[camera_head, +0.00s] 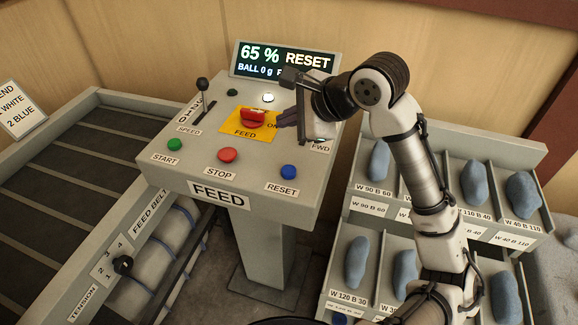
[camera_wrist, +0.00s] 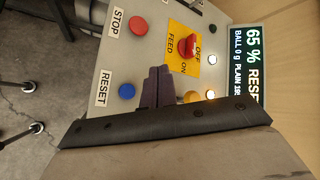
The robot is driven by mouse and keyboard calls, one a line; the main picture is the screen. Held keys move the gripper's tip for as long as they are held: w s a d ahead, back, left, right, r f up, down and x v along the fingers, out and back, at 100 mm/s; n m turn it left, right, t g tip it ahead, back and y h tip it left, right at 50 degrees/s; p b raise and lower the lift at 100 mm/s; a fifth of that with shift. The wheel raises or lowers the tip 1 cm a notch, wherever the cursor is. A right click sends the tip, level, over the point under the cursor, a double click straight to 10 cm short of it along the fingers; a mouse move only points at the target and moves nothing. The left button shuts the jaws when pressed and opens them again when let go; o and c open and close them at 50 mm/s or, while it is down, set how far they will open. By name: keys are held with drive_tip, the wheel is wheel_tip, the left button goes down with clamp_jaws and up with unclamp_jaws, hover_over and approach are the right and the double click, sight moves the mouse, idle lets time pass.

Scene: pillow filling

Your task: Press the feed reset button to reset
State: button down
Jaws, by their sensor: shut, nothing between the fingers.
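The blue RESET button (camera_head: 288,172) sits at the front right corner of the grey FEED console (camera_head: 190,190), above its RESET label. It also shows in the wrist view (camera_wrist: 127,91), left of my fingers. My gripper (camera_head: 281,118) is shut and empty above the console, close to the right side of the red FEED switch (camera_head: 253,117) on its yellow plate. In the wrist view my closed dark fingers (camera_wrist: 158,72) point between the RESET button and the FEED switch. The display (camera_head: 285,60) reads 65 %, RESET and BALL 0 g.
A green START button (camera_head: 175,145) and a red STOP button (camera_head: 228,155) share the panel with a black speed lever (camera_head: 202,84). A feed belt (camera_head: 60,180) lies left. Labelled bins (camera_head: 375,205) with blue-grey filling stand right.

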drive_tip(key=shift+s+d+f+m+g, duration=0.35)
drive_tip(key=shift+s+d+m, duration=0.1)
drive_tip(key=shift+d+m, duration=0.2)
drive_tip(key=b, duration=0.5)
hover_over(293, 172)
wheel_tip(293, 172, down, 8)
drive_tip(key=shift+r, duration=0.2)
drive_tip(key=shift+f+b, duration=0.35)
drive_tip(key=shift+f, duration=0.25)
idle(1.1)
drive_tip(key=shift+f, duration=0.4)
